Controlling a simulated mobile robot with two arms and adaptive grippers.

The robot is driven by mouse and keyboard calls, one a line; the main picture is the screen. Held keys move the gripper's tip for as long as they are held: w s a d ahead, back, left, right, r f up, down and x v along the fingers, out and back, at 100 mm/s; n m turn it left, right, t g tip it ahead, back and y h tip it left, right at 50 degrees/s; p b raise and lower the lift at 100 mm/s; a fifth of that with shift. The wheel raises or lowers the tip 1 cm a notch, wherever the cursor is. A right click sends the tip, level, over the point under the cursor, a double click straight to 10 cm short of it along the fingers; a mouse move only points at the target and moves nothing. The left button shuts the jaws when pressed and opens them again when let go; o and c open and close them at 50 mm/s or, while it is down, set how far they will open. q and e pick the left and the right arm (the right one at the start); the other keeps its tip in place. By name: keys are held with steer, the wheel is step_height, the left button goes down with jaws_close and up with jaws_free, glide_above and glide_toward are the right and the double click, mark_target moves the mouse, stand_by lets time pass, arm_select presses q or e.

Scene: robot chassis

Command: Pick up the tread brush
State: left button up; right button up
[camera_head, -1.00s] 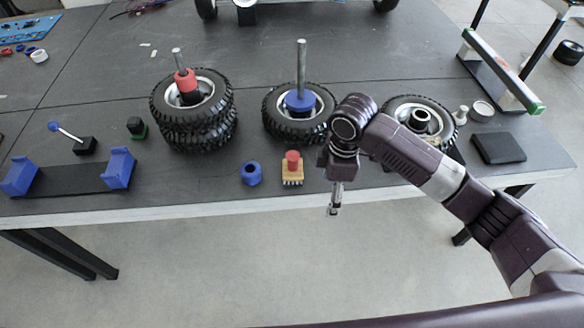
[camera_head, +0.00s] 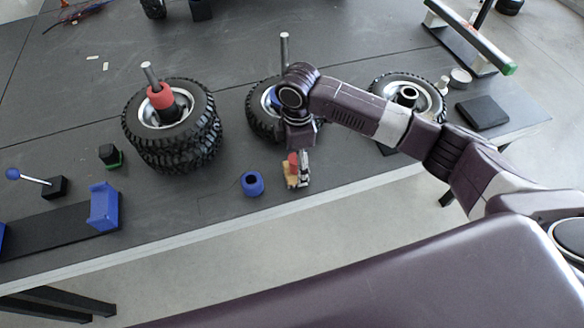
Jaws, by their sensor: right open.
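The tread brush (camera_head: 290,172), with a red knob and a tan block, stands near the front edge of the dark table. My right gripper (camera_head: 303,180) points down right at the brush and covers its right side from this view. The jaws are open. I cannot tell whether the fingers touch the brush or stand beside it. My left gripper does not show.
A blue ring (camera_head: 252,184) sits just left of the brush. A tyre on a post (camera_head: 262,117) stands behind my gripper, a tyre stack (camera_head: 170,150) to the left, another tyre (camera_head: 432,88) to the right. A blue-ended cradle (camera_head: 104,208) lies at the front left.

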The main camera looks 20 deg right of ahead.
mark_target(296, 171)
step_height(296, 171, down, 4)
steer(key=shift+w+r+p, duration=0.15)
steer(key=shift+p, duration=0.3)
steer(key=shift+a+f, duration=0.1)
steer(key=shift+f, duration=0.45)
steer(key=c, duration=1.4)
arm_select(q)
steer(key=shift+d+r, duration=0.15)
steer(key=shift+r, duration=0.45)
arm_select(e)
steer(key=shift+o, duration=0.2)
